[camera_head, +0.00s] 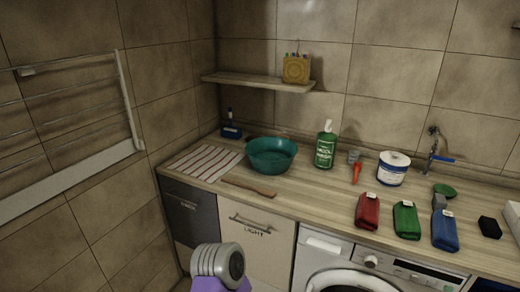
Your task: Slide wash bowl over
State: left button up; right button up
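The teal wash bowl (272,160) stands upright on the wooden counter (312,196), towards its left part. A red and white striped mat (203,161) lies flat just to the left of the bowl. The bowl's left side is close to the mat's right edge; I cannot tell whether they touch. The bowl's inside looks empty as far as it shows. Neither of my grippers is in view, and nothing is holding the bowl.
A wooden utensil (249,187) lies in front of the bowl. A green bottle (325,148) stands to its right. A blue holder (231,131) is behind the mat. A shelf (258,82) hangs above. Red (367,211), green (407,220) and blue (445,230) packs lie at right.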

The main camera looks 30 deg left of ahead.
aim_at(268, 155)
jog(key=z, duration=2.75)
jog(key=k, duration=1.95)
jog(key=u, duration=2.3)
jog(key=i, duration=1.1)
